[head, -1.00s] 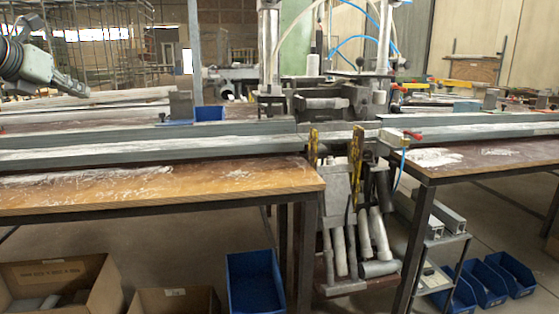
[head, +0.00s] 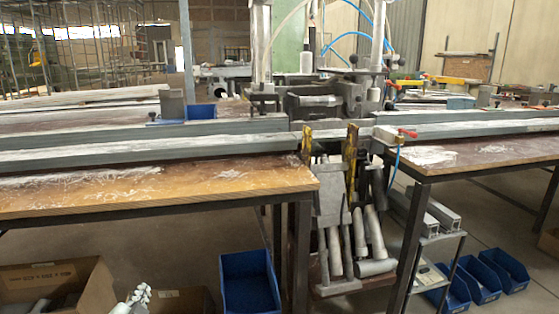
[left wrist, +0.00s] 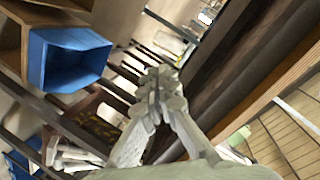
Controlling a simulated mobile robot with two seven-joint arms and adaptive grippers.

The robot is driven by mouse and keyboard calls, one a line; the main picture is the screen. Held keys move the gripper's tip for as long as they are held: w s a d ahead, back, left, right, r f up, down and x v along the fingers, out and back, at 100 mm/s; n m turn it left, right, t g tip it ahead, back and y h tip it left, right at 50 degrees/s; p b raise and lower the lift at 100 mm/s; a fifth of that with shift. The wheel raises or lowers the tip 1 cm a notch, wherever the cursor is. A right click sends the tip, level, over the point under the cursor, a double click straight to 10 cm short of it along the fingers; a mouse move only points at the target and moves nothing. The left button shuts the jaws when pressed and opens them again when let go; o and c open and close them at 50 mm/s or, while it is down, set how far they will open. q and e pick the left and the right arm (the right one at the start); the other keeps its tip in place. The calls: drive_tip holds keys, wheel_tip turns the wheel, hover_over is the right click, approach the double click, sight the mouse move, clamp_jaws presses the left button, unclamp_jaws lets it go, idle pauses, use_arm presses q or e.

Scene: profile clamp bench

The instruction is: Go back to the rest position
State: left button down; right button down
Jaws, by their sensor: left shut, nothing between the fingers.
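My left gripper (head: 140,296) shows at the bottom edge of the head view, low in front of the left bench and between two cardboard boxes. In the left wrist view the same gripper (left wrist: 158,75) has its fingers together with nothing between them. It is apart from the bench and from the boxes. My right gripper is not in either view.
The left wooden bench (head: 150,190) carries long grey profiles. A clamp unit (head: 330,100) stands between the benches. Cardboard boxes (head: 85,280) and a blue bin (head: 250,282) sit below. A rack of tubes (head: 345,220) hangs in the middle.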

use_arm(q)
drive_tip(key=s+d+f+n+g, duration=0.1)
drive_tip(key=s+d+f+g, duration=0.1)
drive_tip(key=s+f, duration=0.6)
drive_tip(key=s+d+f+n+g+h, duration=0.1)
drive_tip(key=s+f+g, duration=0.4)
drive_tip(key=s, duration=0.6)
drive_tip(key=s+d+f+n+g+h, duration=0.1)
drive_tip(key=s+d+f+n+g, duration=0.1)
drive_tip(key=s+f, duration=0.8)
drive_tip(key=shift+s+d+f+n+g, duration=0.2)
drive_tip(key=shift+d+f+n+g, duration=0.15)
drive_tip(key=shift+n+g, duration=0.6)
drive_tip(key=shift+m+g, duration=0.25)
